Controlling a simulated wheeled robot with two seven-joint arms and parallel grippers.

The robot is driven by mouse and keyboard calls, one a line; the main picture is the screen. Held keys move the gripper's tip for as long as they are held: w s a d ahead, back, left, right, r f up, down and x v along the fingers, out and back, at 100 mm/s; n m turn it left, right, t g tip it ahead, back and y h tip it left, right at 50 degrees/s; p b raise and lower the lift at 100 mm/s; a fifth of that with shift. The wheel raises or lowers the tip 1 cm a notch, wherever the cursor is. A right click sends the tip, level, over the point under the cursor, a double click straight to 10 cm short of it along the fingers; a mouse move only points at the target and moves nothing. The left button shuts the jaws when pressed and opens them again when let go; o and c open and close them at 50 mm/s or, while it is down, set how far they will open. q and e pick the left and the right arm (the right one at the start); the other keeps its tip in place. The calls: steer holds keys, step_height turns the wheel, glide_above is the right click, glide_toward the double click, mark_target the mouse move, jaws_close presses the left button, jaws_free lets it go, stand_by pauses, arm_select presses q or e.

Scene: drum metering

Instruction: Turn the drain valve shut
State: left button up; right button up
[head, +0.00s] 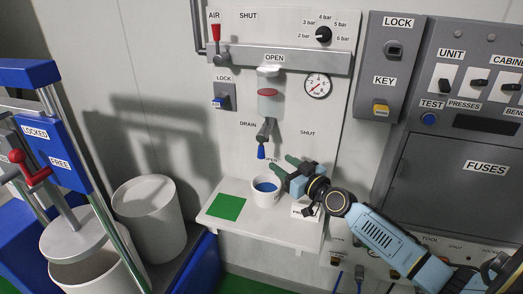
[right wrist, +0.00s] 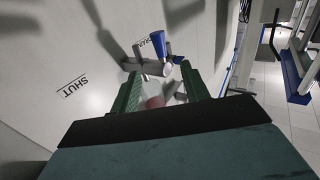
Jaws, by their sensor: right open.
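The drain valve (head: 265,131) sits on the white panel under a clear bowl with a red band (head: 268,94). Its lever has a blue tip (head: 262,151) that hangs down toward the lower OPEN label. The SHUT label (head: 307,133) is to its right. My right gripper (head: 285,166) is open and empty, just right of and below the blue tip, apart from it. In the right wrist view the blue tip (right wrist: 160,42) shows beyond the two green fingers, with part of the bowl between them. My left gripper is out of view.
A white shelf (head: 235,229) below holds a white cup (head: 265,196) with blue inside and a green square (head: 226,207). A pressure gauge (head: 318,85) and a red-handled air valve (head: 216,34) are above. A grey switch cabinet (head: 450,150) stands at the right.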

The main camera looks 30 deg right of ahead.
mark_target(264, 152)
steer(key=w, duration=0.3)
steer(key=w+a+b, duration=0.1)
steer(key=w, duration=0.6)
steer(key=shift+w+a+b, duration=0.2)
steer(key=shift+w+b, duration=0.05)
steer(key=shift+b, duration=0.1)
steer(key=shift+c, duration=0.3)
jaws_close()
